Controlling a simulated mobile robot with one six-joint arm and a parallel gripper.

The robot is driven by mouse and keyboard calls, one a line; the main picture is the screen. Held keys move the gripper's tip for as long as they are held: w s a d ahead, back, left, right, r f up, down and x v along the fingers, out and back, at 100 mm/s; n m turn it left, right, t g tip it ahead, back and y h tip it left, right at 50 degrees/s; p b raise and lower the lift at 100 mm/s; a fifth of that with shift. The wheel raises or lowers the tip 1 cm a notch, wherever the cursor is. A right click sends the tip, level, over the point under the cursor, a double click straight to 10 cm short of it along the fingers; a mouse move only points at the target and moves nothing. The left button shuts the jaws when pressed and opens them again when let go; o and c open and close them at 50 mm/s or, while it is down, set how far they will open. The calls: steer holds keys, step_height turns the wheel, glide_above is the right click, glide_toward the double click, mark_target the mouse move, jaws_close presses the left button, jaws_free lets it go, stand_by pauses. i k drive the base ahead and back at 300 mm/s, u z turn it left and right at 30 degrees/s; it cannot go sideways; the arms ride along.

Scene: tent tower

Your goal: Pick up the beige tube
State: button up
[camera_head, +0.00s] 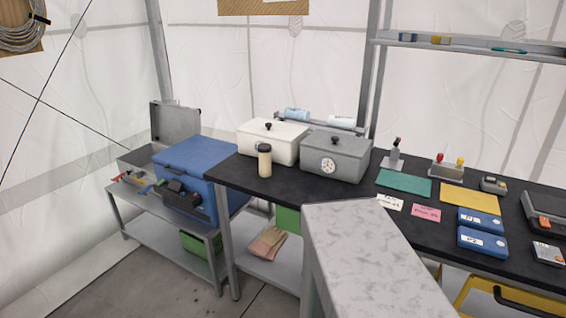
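The beige tube (265,164) stands upright on the black table (231,174) near its left end. My gripper is not in view.
A blue cooler (187,158) stands on a lower bench left of the table. A grey speckled surface fills the foreground; I cannot tell whether it is mine. Right are a green mat (404,184), a yellow mat (468,196) and blue cases (482,241).

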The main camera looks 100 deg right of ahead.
mark_target(264, 160)
steer(key=u, duration=0.1)
steer(key=k, duration=0.95)
steer(key=z, duration=0.9)
steer(key=i, duration=0.6)
steer(key=u, duration=0.05)
